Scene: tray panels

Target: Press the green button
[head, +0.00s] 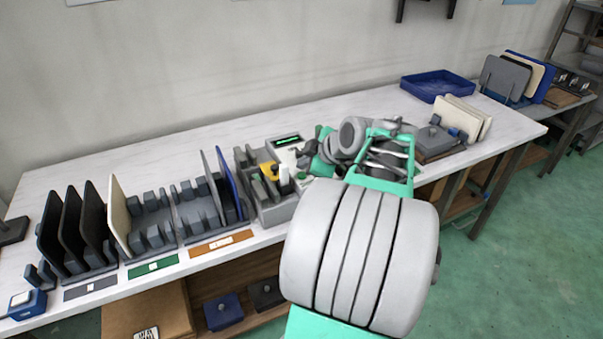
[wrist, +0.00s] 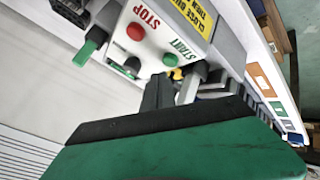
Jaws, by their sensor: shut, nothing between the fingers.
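A white control panel (wrist: 190,22) fills the upper part of the wrist view. It bears a round green button (wrist: 170,60) beside the word START and a red button (wrist: 135,31) beside the word STOP. My gripper (wrist: 158,82) is shut and empty, its dark fingertips just below the green button in the picture. I cannot tell whether they touch it.
A green-tipped lever (wrist: 90,48) stands left of the buttons. On the bench (head: 75,172), a rack of upright panels (head: 118,215) is left of the machine. A blue tray (head: 437,86) lies at the back right. Bare bench lies behind the racks.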

